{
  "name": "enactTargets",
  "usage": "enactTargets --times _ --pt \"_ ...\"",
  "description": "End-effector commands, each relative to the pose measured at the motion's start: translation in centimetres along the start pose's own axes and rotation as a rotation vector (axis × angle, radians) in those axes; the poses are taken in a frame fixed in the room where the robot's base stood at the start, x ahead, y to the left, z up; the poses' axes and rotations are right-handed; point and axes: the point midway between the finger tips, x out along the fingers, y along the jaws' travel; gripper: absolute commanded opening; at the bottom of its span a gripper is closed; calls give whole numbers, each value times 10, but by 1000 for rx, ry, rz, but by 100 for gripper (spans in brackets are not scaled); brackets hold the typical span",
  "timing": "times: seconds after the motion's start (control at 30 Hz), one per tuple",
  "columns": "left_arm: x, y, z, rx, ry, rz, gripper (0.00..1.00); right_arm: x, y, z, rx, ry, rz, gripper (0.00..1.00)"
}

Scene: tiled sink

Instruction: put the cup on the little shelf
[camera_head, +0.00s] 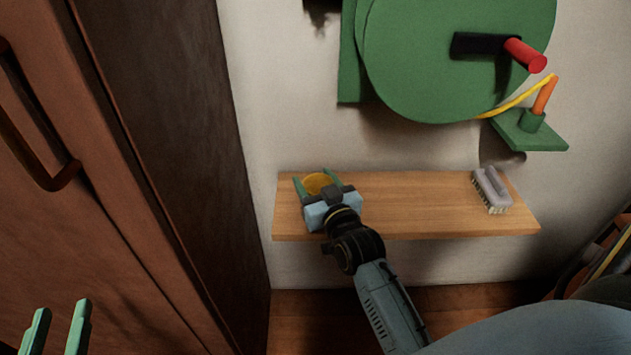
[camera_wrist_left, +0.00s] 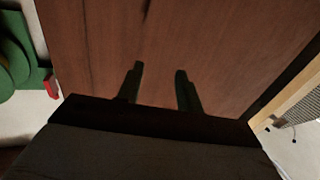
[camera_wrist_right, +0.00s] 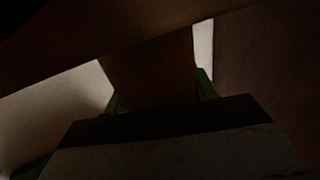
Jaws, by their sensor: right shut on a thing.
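The cup (camera_head: 317,184), yellow-orange, shows between the green fingers of my right gripper (camera_head: 313,178), at the left end of the wooden shelf (camera_head: 408,205). The gripper is shut on the cup; its body hides the cup's near side. In the dark right wrist view the cup (camera_wrist_right: 150,72) is a brown shape between the fingers, partly behind a dark slanting band. I cannot tell whether the cup touches the shelf. My left gripper (camera_head: 62,325) is open and empty at the lower left of the head view; its parted fingers (camera_wrist_left: 160,85) show in the left wrist view.
A brush (camera_head: 491,190) lies on the shelf's right end; the middle is clear. A green reel (camera_head: 455,60) with a red-tipped handle and a green bracket (camera_head: 530,132) are on the wall above. A brown cabinet (camera_head: 150,120) stands at left.

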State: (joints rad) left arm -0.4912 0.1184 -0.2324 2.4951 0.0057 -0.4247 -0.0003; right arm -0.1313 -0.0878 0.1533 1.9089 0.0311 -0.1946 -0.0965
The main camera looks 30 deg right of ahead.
Motion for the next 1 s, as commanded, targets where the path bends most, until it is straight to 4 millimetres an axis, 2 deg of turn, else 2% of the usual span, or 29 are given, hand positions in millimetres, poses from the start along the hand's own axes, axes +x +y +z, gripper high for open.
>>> enactTargets --times 0.03,0.07,0.23,0.63,0.77,1.0 --pt "0 0 -1 0 5 0 36 0 0 2 0 -1 0 23" --pt "0 0 -1 0 8 0 36 0 0 3 0 -1 0 58" --pt "0 0 -1 0 7 1 36 0 0 2 0 -1 0 78" --pt "0 0 2 0 -20 -1 36 -4 0 -1 0 -2 0 78" --pt "-4 -5 20 3 -129 -12 36 -15 0 -2 0 -2 0 78" --pt "-19 -13 58 6 -381 -33 36 -48 0 -2 0 -5 -1 78"
